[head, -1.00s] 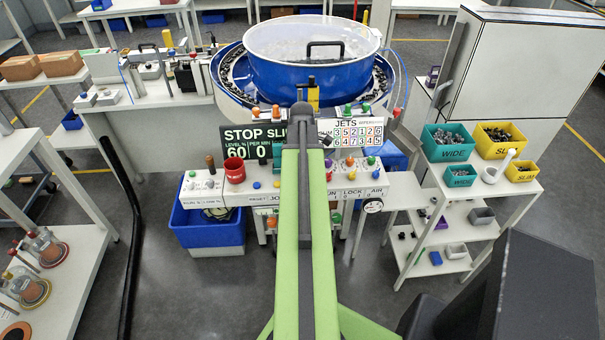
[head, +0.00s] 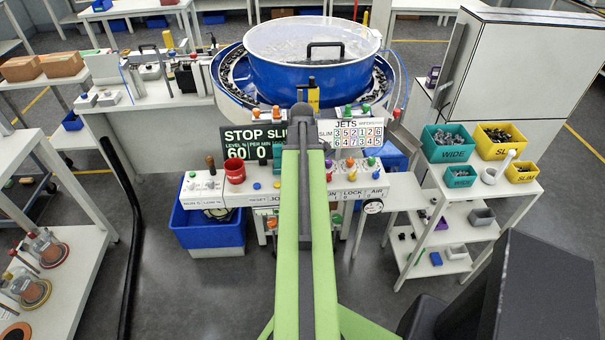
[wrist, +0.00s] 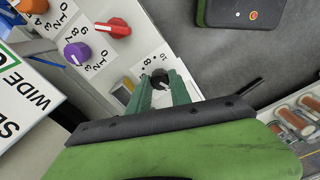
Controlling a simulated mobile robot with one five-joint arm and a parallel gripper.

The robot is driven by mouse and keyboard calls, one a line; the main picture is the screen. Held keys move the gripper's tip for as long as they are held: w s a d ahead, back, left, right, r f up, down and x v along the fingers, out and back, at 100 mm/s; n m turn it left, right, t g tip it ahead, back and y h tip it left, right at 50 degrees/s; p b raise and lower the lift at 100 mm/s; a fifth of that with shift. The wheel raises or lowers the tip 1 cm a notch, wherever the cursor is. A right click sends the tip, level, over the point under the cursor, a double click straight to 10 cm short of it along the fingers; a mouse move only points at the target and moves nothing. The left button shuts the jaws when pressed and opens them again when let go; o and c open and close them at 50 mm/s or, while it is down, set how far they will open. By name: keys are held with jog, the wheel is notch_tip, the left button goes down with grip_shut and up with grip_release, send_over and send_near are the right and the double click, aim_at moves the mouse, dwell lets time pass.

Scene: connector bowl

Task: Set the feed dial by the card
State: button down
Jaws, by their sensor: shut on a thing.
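My gripper (wrist: 161,92) is shut on a small black knob (wrist: 160,77) in the wrist view. Its green fingers stand on either side of the knob, and the figures 8 and 10 show on the white panel beside it. The fingers hide most of the knob's scale and any name. A white card (wrist: 27,98) with the word WIDE lies at the left of the wrist view, partly cut off. In the head view my arm covers the gripper and this knob. A JETS card (head: 357,132) with rows of figures stands behind the control panel (head: 262,197).
The dark display (head: 250,143) reads STOP and level 60. The blue feeder bowl (head: 310,75) stands behind, and a cart with WIDE bins (head: 449,143) stands at right.

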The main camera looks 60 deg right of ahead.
jog(key=m, duration=1.5)
jog(key=shift+a+m, duration=0.1)
jog(key=shift+m, duration=0.2)
jog(key=m, duration=0.6)
jog(key=shift+w, duration=0.1)
jog(key=m, duration=0.6)
jog(key=c, duration=1.2)
grip_release()
jog(key=shift+w, duration=0.1)
